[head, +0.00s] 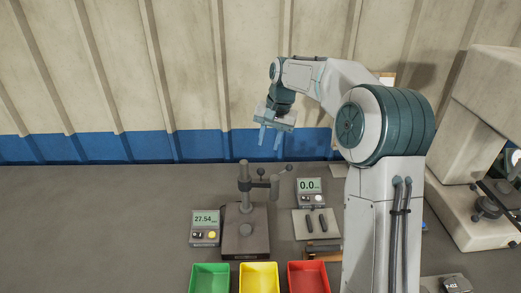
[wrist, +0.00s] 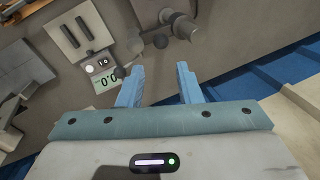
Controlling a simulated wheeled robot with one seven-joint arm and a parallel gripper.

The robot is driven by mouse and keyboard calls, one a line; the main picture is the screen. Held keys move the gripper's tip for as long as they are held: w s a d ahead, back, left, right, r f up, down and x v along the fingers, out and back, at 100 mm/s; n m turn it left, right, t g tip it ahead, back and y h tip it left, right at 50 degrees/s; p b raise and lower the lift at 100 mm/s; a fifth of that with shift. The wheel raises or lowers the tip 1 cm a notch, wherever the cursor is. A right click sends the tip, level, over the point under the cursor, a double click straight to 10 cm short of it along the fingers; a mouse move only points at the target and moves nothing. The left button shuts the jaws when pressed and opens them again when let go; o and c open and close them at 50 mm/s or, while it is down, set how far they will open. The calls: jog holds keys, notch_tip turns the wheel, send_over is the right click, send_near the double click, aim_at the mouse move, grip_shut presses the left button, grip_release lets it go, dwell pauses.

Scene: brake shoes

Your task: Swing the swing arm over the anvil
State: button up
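The swing arm (head: 262,184) sticks out to the right from the upright post (head: 243,185) of a grey stand, with a dark ball knob (head: 289,168) near its outer end. It points past the right side of the stand's base (head: 246,240), not over the base's middle. The anvil seems to be the small round spot (head: 245,229) on that base; it is too small to be sure. My gripper (head: 270,140) is open and empty, above and behind the stand with its fingers pointing down. In the wrist view my gripper (wrist: 158,84) has its fingers apart, and part of the stand (wrist: 180,25) shows beyond them.
A readout showing 27.54 (head: 205,228) stands left of the stand. A 0.0 readout (head: 310,190) and a plate (head: 301,229) with two dark pieces are to the right. Green (head: 210,278), yellow (head: 259,278) and red (head: 309,278) bins line the front. The left tabletop is clear.

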aim_at(262, 169)
jog(key=f+p, duration=0.1)
jog(key=f, duration=0.3)
jog(key=a+f, duration=0.1)
jog(key=f, duration=0.3)
jog(key=w+a+f+p, duration=0.1)
jog(key=f, duration=0.4)
jog(key=shift+a+f+p, duration=0.1)
jog(key=shift+a+p, duration=0.15)
jog(key=shift+p, duration=0.05)
grip_shut()
